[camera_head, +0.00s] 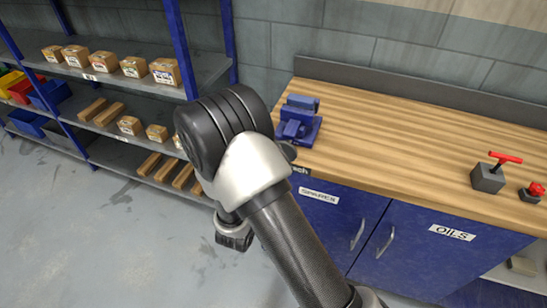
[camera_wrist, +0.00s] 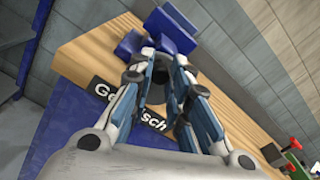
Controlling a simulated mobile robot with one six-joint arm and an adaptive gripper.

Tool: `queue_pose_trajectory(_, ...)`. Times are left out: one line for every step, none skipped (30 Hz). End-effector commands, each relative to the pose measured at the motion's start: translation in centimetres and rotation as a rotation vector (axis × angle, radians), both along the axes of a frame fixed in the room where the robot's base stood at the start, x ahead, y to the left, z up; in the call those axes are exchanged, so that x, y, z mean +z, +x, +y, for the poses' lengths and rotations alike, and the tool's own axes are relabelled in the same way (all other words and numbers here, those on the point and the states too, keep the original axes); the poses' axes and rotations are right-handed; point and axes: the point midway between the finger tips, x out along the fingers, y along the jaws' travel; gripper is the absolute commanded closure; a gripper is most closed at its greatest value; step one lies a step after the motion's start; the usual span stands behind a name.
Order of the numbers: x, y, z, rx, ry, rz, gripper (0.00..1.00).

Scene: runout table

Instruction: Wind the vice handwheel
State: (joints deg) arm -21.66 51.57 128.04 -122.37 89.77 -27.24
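The blue vice (camera_head: 300,118) stands on the wooden bench at its front left corner. In the wrist view its blue body (camera_wrist: 165,32) is just beyond my fingertips. A dark round part, which looks like its handwheel (camera_wrist: 156,92), shows between my fingers. In the head view a dark piece of it (camera_head: 287,150) shows at the bench edge beside my arm. My gripper (camera_wrist: 158,74) has its two fingers apart on either side of this dark part. I cannot tell whether they touch it. In the head view my arm hides the fingers.
The wooden bench top (camera_head: 400,125) is clear between the vice and a grey block with a red handle (camera_head: 488,176) at right. A small red-topped item (camera_head: 532,192) stands beside it. Blue cupboards (camera_head: 430,250) are below. Shelving with boxes (camera_head: 165,72) stands at left.

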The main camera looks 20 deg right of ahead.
Motion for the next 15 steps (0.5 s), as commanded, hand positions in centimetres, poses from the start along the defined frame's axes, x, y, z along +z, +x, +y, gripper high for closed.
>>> queue_pose_trajectory(0.0, -0.01, -0.01, -0.001, 0.0, 0.0, 0.89)
queue_pose_trajectory(0.0, -0.01, -0.02, -0.001, -0.001, 0.0, 0.91)
queue_pose_trajectory(0.0, -0.01, -0.02, -0.001, -0.001, 0.0, 0.94)
queue_pose_trajectory(0.0, -0.01, -0.02, -0.001, -0.001, 0.0, 0.96)
queue_pose_trajectory(0.0, -0.01, -0.02, -0.001, -0.001, 0.0, 0.98)
queue_pose_trajectory(-0.01, -0.02, -0.02, -0.001, -0.001, 0.0, 1.0)
queue_pose_trajectory(-0.01, -0.02, -0.02, -0.001, -0.001, 0.0, 1.0)
queue_pose_trajectory(-0.01, -0.02, -0.02, -0.001, -0.001, 0.0, 1.0)
queue_pose_trajectory(-0.01, -0.02, -0.02, -0.001, -0.001, 0.0, 1.0)
queue_pose_trajectory(-0.01, -0.02, -0.02, -0.001, -0.001, 0.0, 1.0)
queue_pose_trajectory(-0.01, -0.02, -0.02, -0.001, -0.001, 0.0, 1.0)
queue_pose_trajectory(-0.01, -0.02, -0.02, -0.001, -0.002, 0.001, 1.0)
queue_pose_trajectory(0.0, -0.01, -0.01, -0.001, -0.005, 0.003, 1.0)
queue_pose_trajectory(0.0, 0.0, 0.02, 0.0, -0.013, 0.011, 1.0)
queue_pose_trajectory(0.01, 0.03, 0.08, 0.0, -0.033, 0.025, 1.0)
